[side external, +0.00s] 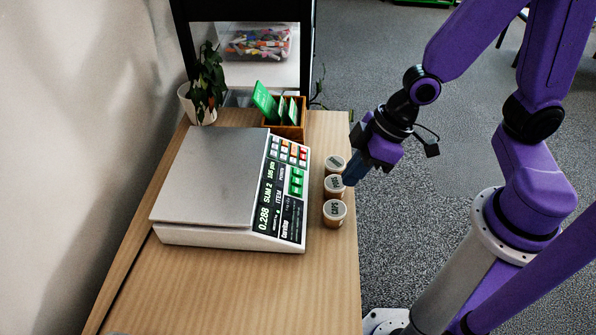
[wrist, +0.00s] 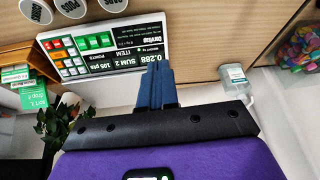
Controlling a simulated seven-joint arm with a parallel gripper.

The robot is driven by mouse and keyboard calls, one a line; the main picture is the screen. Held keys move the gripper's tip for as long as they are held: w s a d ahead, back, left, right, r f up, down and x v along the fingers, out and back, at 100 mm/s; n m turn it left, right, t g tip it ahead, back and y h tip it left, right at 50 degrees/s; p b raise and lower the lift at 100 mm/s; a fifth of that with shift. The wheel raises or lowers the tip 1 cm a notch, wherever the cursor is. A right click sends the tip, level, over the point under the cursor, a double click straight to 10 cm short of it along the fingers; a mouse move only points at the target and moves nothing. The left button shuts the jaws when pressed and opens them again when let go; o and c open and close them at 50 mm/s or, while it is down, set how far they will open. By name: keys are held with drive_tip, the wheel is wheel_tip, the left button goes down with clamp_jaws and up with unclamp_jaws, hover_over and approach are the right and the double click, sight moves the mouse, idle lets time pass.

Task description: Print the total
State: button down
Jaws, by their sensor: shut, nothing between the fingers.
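A white counting scale (side external: 165,235) with a bare grey platform (side external: 208,172) stands on the table. Coloured keys (side external: 290,152) and green buttons (side external: 297,180) are on the panel. The panel (wrist: 140,32) appears upside down in the wrist view, with its keys (wrist: 65,58) at the left. My gripper (side external: 352,174) is above the jars, to the right of the scale and apart from it. In the wrist view my blue fingers (wrist: 156,72) are together and empty, covering part of the display's edge.
Three lidded jars (side external: 335,211) stand in a row right of the scale near the table edge. Behind are a wooden box with green cards (side external: 265,102) and a potted plant (side external: 207,85). A clear bottle (wrist: 236,82) shows in the wrist view.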

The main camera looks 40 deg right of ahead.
drive_tip(key=w+f+m+t, duration=0.1)
drive_tip(key=w+f+t, duration=0.1)
drive_tip(key=w+f, duration=0.3)
drive_tip(key=m+t+h, duration=0.2)
drive_tip(key=t, duration=0.6)
hover_over(297, 172)
drive_tip(key=s+d, duration=0.4)
drive_tip(key=s, duration=0.1)
drive_tip(key=shift+w+f, duration=0.15)
drive_tip(key=shift+f, duration=2.1)
drive_tip(key=shift+a, duration=0.1)
drive_tip(key=shift+w+a+f, duration=0.4)
drive_tip(key=shift+f, duration=0.95)
drive_tip(key=shift+w+a+f, duration=0.4)
drive_tip(key=shift+a+f, duration=0.05)
drive_tip(key=shift+f, duration=0.9)
drive_tip(key=shift+w+a+f, duration=0.4)
drive_tip(key=shift+f, duration=0.95)
drive_tip(key=shift+f, duration=0.1)
drive_tip(key=shift+w+a+f, duration=0.1)
drive_tip(key=shift+w+f, duration=0.05)
drive_tip(key=shift+f, duration=0.1)
